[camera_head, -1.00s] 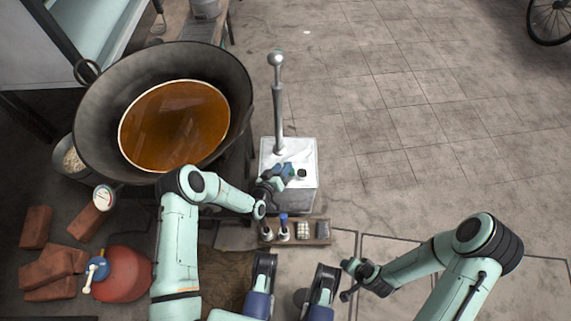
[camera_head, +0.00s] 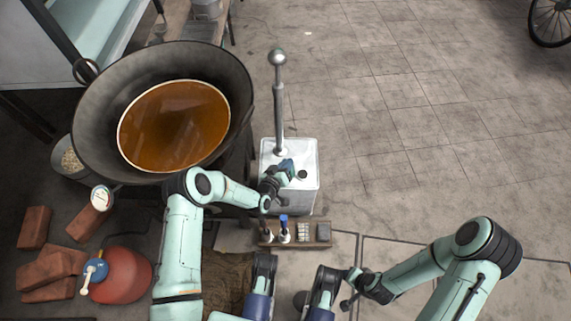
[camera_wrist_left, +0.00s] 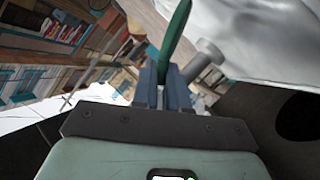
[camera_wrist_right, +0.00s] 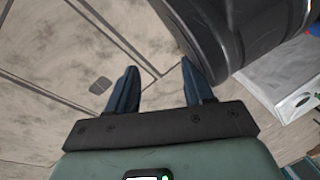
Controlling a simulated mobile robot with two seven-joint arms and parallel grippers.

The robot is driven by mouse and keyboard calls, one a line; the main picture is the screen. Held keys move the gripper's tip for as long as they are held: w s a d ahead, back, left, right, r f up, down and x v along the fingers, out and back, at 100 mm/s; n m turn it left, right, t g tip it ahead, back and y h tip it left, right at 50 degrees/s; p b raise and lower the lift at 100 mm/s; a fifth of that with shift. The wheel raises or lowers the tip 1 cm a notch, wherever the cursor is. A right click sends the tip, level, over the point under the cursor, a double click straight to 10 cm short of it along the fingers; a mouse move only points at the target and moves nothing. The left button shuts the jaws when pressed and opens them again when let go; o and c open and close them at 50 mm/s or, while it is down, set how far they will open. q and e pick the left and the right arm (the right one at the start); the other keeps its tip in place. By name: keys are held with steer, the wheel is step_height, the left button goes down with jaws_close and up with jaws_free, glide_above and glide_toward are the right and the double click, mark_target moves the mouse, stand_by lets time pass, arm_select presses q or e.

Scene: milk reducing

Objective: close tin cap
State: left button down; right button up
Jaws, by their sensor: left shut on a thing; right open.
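The white metal tin (camera_head: 304,200) stands in the middle of the head view. A dark round opening (camera_head: 302,174) shows on its top, and a dark round spot also shows in the left wrist view (camera_wrist_left: 297,115). My left gripper (camera_head: 287,167) is over the tin top, left of the opening. In the left wrist view it is shut on a thin dark green piece (camera_wrist_left: 176,38), which looks like the cap seen edge-on. The fingers hide the cap in the head view. My right gripper (camera_head: 347,290) is open and empty, low and right of the tin; its fingers show apart in the right wrist view (camera_wrist_right: 157,88).
A metal pump (camera_head: 279,110) rises at the tin's back left. A big wok of brown liquid (camera_head: 175,125) stands to the left. A small rack with bottles (camera_head: 318,242) lies in front of the tin.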

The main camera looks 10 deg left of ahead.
mark_target(294, 172)
arm_select(q)
steer(key=shift+w+d+r+m+g+y+p, duration=0.15)
steer(key=shift+d+r+m+g+y+p, duration=0.1)
steer(key=shift+d+m+y+p, duration=0.3)
steer(key=shift+w+d+r+m+g+y+p, duration=0.15)
steer(key=shift+d+r+m+g+y+p, duration=0.1)
steer(key=shift+d+m+p, duration=0.35)
steer(key=shift+d, duration=0.35)
steer(key=shift+w+d+f+m+g+y, duration=0.1)
steer(key=shift+w+d+m+g+y, duration=0.1)
steer(key=shift+d+m+y, duration=0.3)
steer(key=shift+w+d+m+g+y, duration=0.1)
steer(key=shift+d+m+g+y, duration=0.1)
steer(key=shift+d+m+y, duration=0.3)
arm_select(e)
steer(key=shift+t, duration=0.6)
steer(key=shift+w+a+r, duration=0.25)
steer(key=shift+w+r, duration=0.55)
steer(key=shift+r, duration=0.2)
steer(key=shift+w+a+r, duration=0.25)
steer(key=shift+w+r, duration=0.5)
steer(key=shift+r, duration=0.25)
arm_select(q)
steer(key=shift+a, duration=0.1)
steer(key=c, duration=1.2)
jaws_free()
steer(key=shift+f, duration=0.1)
arm_select(e)
steer(key=shift+w, duration=0.1)
